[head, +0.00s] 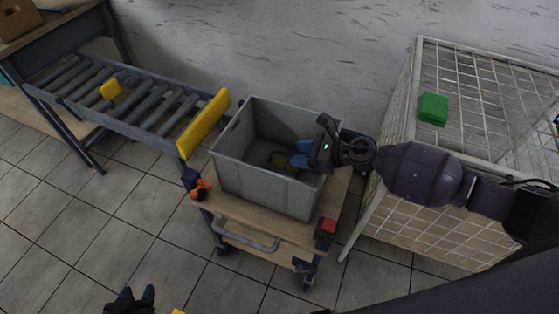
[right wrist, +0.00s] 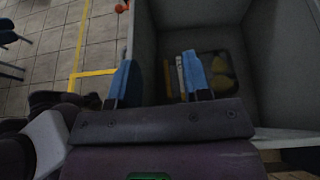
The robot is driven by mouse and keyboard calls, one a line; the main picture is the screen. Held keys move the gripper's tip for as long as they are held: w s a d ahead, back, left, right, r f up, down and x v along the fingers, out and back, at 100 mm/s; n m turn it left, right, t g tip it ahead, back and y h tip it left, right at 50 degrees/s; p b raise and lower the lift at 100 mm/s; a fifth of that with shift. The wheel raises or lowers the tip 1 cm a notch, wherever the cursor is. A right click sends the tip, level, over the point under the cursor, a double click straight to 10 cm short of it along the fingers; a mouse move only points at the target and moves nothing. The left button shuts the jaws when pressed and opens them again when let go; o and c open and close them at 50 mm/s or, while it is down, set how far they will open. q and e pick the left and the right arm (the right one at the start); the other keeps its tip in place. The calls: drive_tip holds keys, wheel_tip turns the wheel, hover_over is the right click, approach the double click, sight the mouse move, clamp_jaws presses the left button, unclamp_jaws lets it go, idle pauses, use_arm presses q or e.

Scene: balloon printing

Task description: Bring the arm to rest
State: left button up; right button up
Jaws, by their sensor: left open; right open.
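My right gripper (head: 301,155) reaches in from the right in the head view and is over the right side of the grey bin (head: 262,187). Its blue fingers are apart and point into the bin; they also show in the right wrist view (right wrist: 160,78). Something dark with yellow parts (right wrist: 218,68) lies on the bin floor beyond the fingers, partly hidden by them. My left gripper (head: 137,296) is low at the bottom left of the head view, above the floor, open and empty.
The bin stands on a wooden-topped cart (head: 270,238) with a red button (head: 328,226). A roller conveyor (head: 135,97) with a yellow end plate (head: 203,123) is at the left.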

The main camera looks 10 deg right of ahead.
drive_tip(key=shift+s+d+r, duration=0.25)
drive_tip(key=shift+s+d, duration=0.1)
drive_tip(key=shift+d, duration=0.2)
drive_tip(key=w+a+r+m+t, duration=0.1)
drive_tip(key=w+r+m+t, duration=0.2)
drive_tip(key=m, duration=0.5)
drive_tip(key=w+r+m+t, duration=0.1)
drive_tip(key=r+m+t, duration=0.3)
drive_tip(key=m, duration=0.5)
drive_tip(key=s+d+f+m+g+h, duration=0.1)
drive_tip(key=s+d+f+m+h, duration=0.2)
drive_tip(key=s+m, duration=0.6)
drive_tip(key=s+d+f+m+g+h, duration=0.1)
drive_tip(key=s+d+f+m+h, duration=0.3)
drive_tip(key=s+f+m, duration=0.3)
drive_tip(key=s+d+f+m+h, duration=0.4)
drive_tip(key=s+f+m, duration=0.2)
drive_tip(key=s+m, duration=0.7)
drive_tip(key=shift+d+m+g+h, duration=0.2)
drive_tip(key=shift+m+g+h, duration=0.2)
